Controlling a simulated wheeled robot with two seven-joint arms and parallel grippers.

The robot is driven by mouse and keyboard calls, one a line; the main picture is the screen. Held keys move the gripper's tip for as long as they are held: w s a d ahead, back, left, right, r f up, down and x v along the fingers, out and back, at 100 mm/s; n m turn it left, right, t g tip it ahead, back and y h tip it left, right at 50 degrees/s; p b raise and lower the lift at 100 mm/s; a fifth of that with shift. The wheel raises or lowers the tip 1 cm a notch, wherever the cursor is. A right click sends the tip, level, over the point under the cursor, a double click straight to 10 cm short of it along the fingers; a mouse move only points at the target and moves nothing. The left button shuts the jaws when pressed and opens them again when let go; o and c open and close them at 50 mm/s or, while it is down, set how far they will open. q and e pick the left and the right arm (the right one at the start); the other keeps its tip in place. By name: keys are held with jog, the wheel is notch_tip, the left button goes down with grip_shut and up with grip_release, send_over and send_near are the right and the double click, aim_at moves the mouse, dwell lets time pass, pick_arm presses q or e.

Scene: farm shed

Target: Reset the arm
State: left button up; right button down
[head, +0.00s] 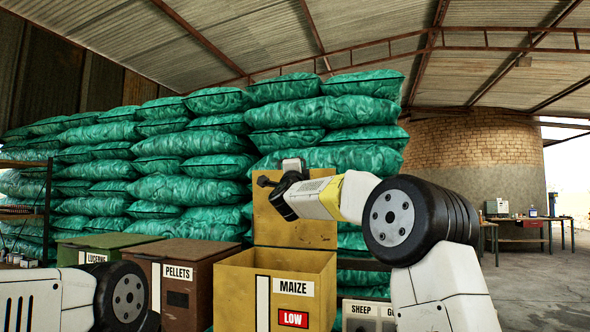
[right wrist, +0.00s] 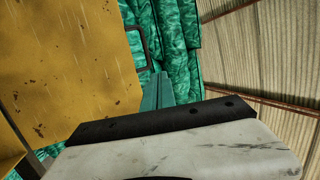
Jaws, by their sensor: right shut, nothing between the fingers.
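My right arm reaches in from the right in the head view, its wrist (head: 282,196) in front of the raised yellow lid (head: 318,228) of the maize bin (head: 305,262). In the right wrist view my right gripper (right wrist: 158,92) is shut and empty, its fingers close together. The yellow lid (right wrist: 65,70) fills the left of that view, and a dark handle (right wrist: 141,48) shows just beyond the fingertips. I cannot tell if anything touches. In the head view, part of my left arm shows at the lower left; its gripper is out of view.
The maize bin stands open with a red LOW label (head: 293,319). A brown pellets bin (head: 190,262) and green lucerne bin (head: 100,241) stand left of it, closed. A sheep bin (head: 368,312) is at right. Green sacks (head: 190,165) are stacked behind. Open floor lies at far right.

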jog(key=s+d+f+n+g+y, duration=0.1)
jog(key=s+d+f+n+g, duration=0.3)
jog(key=s+f, duration=0.9)
jog(key=s+d+f+n+g+y, duration=0.2)
jog(key=s+d+f+n+g, duration=0.2)
jog(key=s+f, duration=0.9)
jog(key=s+d+f+n+g+y, duration=0.1)
jog(key=s+d+f+n+g, duration=0.3)
jog(key=s+f+n+g, duration=0.4)
jog(key=s+f+n, duration=0.2)
jog(key=s+f, duration=0.3)
jog(key=s, duration=0.7)
jog(key=shift+s+d+f+n+g+y, duration=0.2)
jog(key=shift+s+f+n+g+y, duration=0.05)
jog(key=shift+s+n+g+y, duration=0.1)
